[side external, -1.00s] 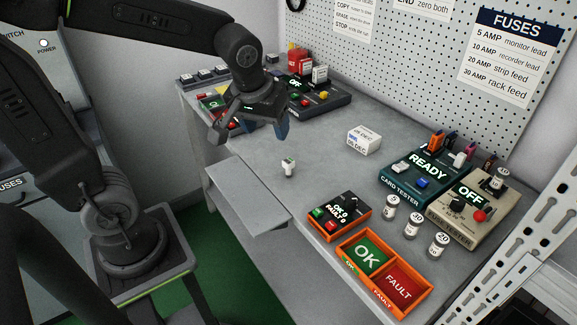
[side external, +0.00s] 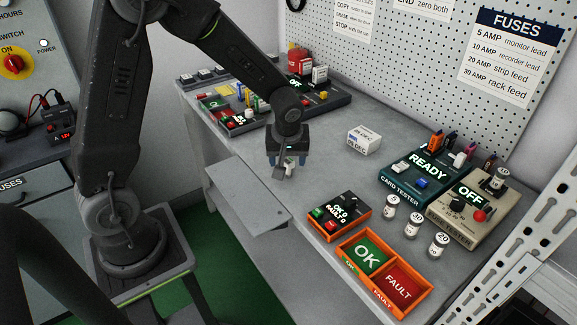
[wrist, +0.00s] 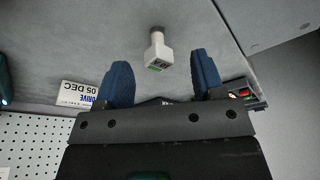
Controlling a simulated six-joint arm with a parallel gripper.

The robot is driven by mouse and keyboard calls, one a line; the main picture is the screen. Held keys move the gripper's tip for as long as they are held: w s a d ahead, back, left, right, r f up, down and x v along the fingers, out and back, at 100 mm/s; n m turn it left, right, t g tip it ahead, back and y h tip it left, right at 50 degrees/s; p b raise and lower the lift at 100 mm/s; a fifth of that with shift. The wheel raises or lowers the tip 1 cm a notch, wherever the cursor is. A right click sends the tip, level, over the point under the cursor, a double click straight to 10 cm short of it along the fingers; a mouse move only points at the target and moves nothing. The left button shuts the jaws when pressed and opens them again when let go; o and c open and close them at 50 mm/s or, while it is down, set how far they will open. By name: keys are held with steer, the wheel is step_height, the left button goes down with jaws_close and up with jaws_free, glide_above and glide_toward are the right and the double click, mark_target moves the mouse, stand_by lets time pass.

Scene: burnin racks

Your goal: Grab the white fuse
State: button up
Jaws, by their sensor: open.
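A small white piece with a green-marked end and a narrower neck, which I take for the white fuse (wrist: 158,53), is on the grey bench. In the wrist view it lies just ahead of the gap between my fingertips. In the side view the fuse (side external: 289,166) shows small and partly covered by my gripper. My gripper (side external: 288,161) is low over the bench, pointing down, with its blue fingers apart. In the wrist view my gripper (wrist: 160,64) is open and empty. I cannot tell its exact height over the fuse.
A white dated box (side external: 364,139) stands to the right. Beyond are the card tester (side external: 402,188), the fuse tester (side external: 446,210) and several numbered white cylinders (side external: 412,224). The orange OK and FAULT tray (side external: 342,243) is in front. The bench around the fuse is clear.

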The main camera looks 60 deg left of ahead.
mark_target(289, 162)
steer(key=shift+w+x, duration=0.15)
steer(key=shift+x, duration=1.25)
steer(key=shift+w+x, duration=0.15)
steer(key=shift+x, duration=1.2)
steer(key=shift+a, duration=0.1)
steer(key=shift+r, duration=0.1)
steer(key=c, duration=0.9)
